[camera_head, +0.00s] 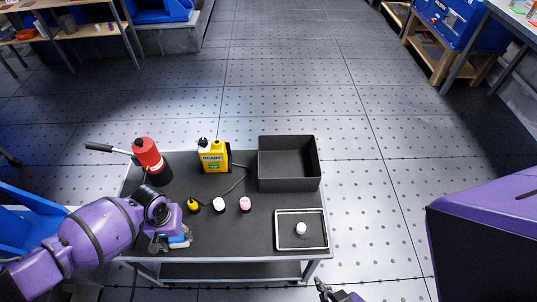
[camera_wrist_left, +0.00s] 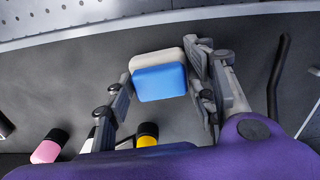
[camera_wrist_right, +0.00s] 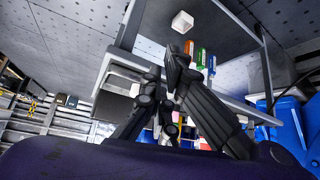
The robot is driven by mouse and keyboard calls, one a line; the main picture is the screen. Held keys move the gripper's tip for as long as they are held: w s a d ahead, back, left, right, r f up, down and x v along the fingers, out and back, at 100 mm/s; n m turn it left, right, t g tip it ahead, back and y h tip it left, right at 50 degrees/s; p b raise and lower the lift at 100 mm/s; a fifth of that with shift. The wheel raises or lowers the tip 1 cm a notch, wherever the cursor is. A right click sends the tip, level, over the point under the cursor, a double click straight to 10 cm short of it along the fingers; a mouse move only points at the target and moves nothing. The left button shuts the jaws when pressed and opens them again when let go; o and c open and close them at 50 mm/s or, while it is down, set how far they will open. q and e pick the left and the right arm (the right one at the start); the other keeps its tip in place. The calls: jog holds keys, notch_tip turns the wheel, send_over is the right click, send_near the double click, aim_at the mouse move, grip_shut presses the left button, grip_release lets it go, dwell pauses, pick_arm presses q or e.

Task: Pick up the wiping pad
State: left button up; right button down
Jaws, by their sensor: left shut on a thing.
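The wiping pad, a block with a blue layer and a pale beige layer, shows between my left fingers in the left wrist view (camera_wrist_left: 160,82). In the head view its blue part (camera_head: 181,241) shows at the table's front left, partly hidden by my gripper. My left gripper (camera_head: 172,240) is shut on the pad, one finger on each side. Whether the pad touches the table cannot be told. My right gripper (camera_wrist_right: 166,62) is shut and empty, its fingertips close together; in the head view only its tip (camera_head: 335,293) shows at the bottom edge, in front of the table.
On the dark table (camera_head: 262,207) stand a red canister with a black handle (camera_head: 147,155), a yellow can (camera_head: 213,156), small yellow (camera_head: 193,206), white (camera_head: 219,205) and pink (camera_head: 245,204) capped items, a black bin (camera_head: 290,184) and a rimmed tray (camera_head: 301,248) holding a white piece (camera_head: 300,228).

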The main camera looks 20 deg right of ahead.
jog(key=shift+w, duration=0.2)
